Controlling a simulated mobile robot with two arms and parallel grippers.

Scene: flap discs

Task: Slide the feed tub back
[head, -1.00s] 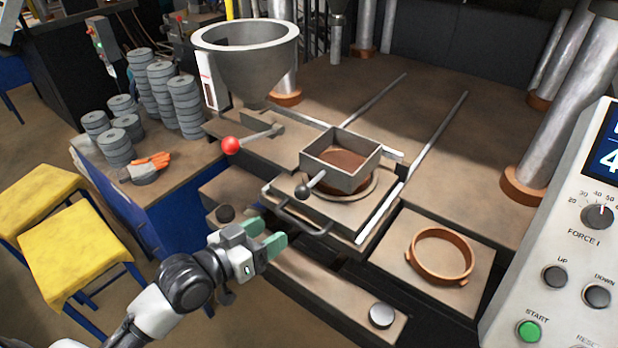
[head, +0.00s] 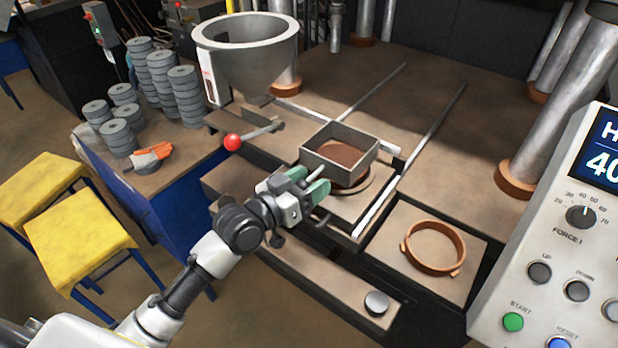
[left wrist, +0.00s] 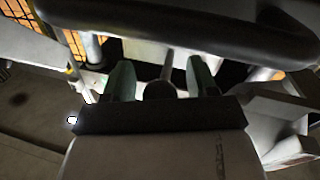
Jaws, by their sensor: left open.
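The feed tub (head: 354,165) is a square grey open box with brown material inside. It stands over a round opening in the slide plate in the head view. A short handle sticks out from its near left side. My left gripper (head: 308,182) is open at this handle, with its green fingers around it. In the left wrist view the handle's round knob (left wrist: 160,89) shows between the two open fingers. My right gripper is not in view.
A grey hopper (head: 247,58) and a red-knobbed lever (head: 233,142) stand left of the tub. A copper ring (head: 434,266) lies on a plate at right. A control panel (head: 560,240) borders the right side. Two rails run back from the tub across clear table.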

